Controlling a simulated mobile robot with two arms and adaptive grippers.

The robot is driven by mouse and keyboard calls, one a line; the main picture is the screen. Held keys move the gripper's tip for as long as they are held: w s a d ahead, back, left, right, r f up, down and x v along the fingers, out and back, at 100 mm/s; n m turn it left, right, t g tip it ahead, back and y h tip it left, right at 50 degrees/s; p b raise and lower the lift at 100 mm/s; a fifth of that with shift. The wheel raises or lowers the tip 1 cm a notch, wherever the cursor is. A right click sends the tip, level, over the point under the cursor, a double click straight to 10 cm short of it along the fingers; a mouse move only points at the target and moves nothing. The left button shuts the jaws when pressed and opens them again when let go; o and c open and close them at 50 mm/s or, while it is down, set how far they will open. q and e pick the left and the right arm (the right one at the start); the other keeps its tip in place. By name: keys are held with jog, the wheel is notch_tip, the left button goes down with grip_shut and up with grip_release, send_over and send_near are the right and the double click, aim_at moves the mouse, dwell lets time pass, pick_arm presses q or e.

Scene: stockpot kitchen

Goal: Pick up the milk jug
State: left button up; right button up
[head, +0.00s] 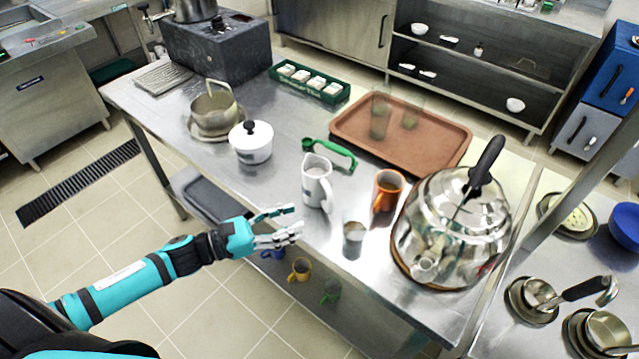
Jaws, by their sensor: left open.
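The milk jug (317,183) is a white jug standing upright on the steel table (275,210), with its handle on the lower right side. My left gripper (292,223) is open and empty at the table's front edge, to the left of and nearer than the jug, apart from it. Its fingers point right. My right gripper is not in view.
A white lidded pot (251,146) stands left, and a brown tray (440,145) lies behind.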

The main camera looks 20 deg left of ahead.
aim_at(329, 206)
pick_arm(q)
jog(key=x, duration=0.3)
jog(key=shift+w+d+p, duration=0.1)
jog(key=shift+w+p, duration=0.15)
jog(key=shift+p, duration=0.1)
jog(key=x, duration=0.1)
jog(key=p+x, duration=0.1)
jog(key=x, duration=0.1)
jog(key=p+x, duration=0.1)
jog(key=shift+w+r, duration=0.1)
jog(key=shift+w, duration=0.4)
jog(key=shift+w+d, duration=0.3)
jog(key=shift+d, duration=0.05)
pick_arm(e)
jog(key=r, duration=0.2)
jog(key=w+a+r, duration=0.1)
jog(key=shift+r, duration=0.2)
pick_arm(q)
jog(key=shift+s, duration=0.1)
grip_shut()
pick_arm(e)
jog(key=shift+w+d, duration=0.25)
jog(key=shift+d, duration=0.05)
